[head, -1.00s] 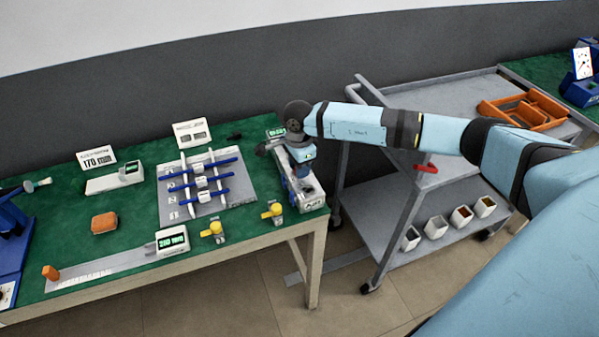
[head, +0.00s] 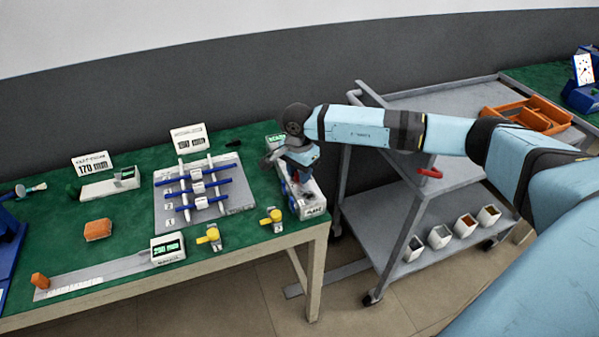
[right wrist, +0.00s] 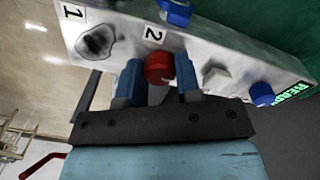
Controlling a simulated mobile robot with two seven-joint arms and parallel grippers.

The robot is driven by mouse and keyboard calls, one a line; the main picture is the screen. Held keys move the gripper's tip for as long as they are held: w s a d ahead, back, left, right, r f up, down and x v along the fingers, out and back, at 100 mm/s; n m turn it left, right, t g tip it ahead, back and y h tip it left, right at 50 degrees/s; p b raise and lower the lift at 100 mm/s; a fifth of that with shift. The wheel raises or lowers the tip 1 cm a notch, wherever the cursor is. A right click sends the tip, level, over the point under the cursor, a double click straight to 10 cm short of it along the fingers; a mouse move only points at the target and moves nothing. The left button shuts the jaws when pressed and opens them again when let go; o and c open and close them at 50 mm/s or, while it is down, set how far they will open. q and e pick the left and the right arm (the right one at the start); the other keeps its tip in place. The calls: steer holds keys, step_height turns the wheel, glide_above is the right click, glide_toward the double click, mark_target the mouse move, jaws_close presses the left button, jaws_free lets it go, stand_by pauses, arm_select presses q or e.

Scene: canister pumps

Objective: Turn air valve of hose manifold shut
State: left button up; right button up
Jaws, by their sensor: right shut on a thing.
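The hose manifold (head: 312,207) is a long grey box at the right end of the green table; it fills the upper part of the right wrist view (right wrist: 215,40). A round red knob (right wrist: 159,66) sits on its face below the label 2. My right gripper (head: 297,172) is over the manifold. In the right wrist view its two blue fingers (right wrist: 158,80) are shut on the red knob, one on each side. The hand hides part of the manifold in the head view. My left gripper is not in view.
Blue knobs (right wrist: 262,94) and a pale knob (right wrist: 216,79) are on the manifold near the fingers. Yellow valves (head: 273,218) stand left of it at the table's front edge. A grey plate with blue rods (head: 205,190) lies further left. A grey cart (head: 375,215) stands at the right.

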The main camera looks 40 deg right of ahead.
steer(key=o, duration=0.6)
step_height(320, 180, up, 14)
steer(key=shift+w+a+f, duration=0.1)
steer(key=shift+w, duration=0.05)
stand_by(0.6)
